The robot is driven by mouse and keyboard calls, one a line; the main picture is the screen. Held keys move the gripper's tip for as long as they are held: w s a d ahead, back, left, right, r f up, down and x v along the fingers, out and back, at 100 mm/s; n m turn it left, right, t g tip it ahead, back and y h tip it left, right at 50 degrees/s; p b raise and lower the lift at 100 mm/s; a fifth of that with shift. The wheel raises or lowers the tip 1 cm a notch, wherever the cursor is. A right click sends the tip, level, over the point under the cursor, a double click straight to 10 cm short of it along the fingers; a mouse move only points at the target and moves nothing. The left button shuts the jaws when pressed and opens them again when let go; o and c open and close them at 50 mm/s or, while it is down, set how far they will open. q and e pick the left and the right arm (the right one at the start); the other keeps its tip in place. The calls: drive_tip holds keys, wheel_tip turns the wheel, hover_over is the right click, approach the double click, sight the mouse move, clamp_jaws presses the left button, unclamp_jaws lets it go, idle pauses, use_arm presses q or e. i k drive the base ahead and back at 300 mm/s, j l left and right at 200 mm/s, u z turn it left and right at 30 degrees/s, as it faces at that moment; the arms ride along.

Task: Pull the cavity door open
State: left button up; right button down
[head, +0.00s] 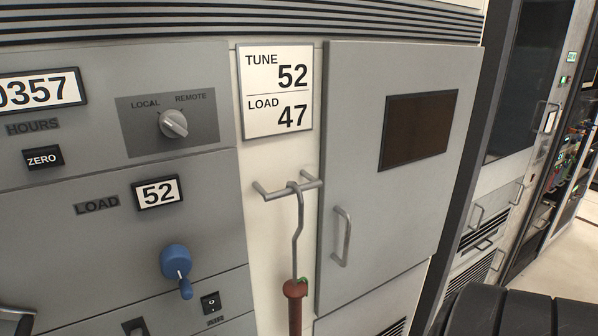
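The cavity door (368,230) is a grey panel right of centre, and it looks shut, with its edges in line with the cabinet front. It has a dark window (418,128) at its upper right and a vertical grey bar handle (341,236) near its lower left edge. Nothing touches the handle. Neither of my gripper's fingers shows in the head view. A black ribbed shape at the bottom right looks like part of my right arm, below and right of the door.
A hooked metal rod (297,235) with a red-brown grip hangs from a bar (287,187) just left of the door. A TUNE 52, LOAD 47 sign (276,92) is above it. A blue crank knob (175,262) projects at left. Other racks (500,190) stand at right.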

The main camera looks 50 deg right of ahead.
sight(396, 117)
drive_tip(key=z, duration=2.3)
drive_tip(key=l+z, duration=0.1)
drive_tip(key=i, duration=0.05)
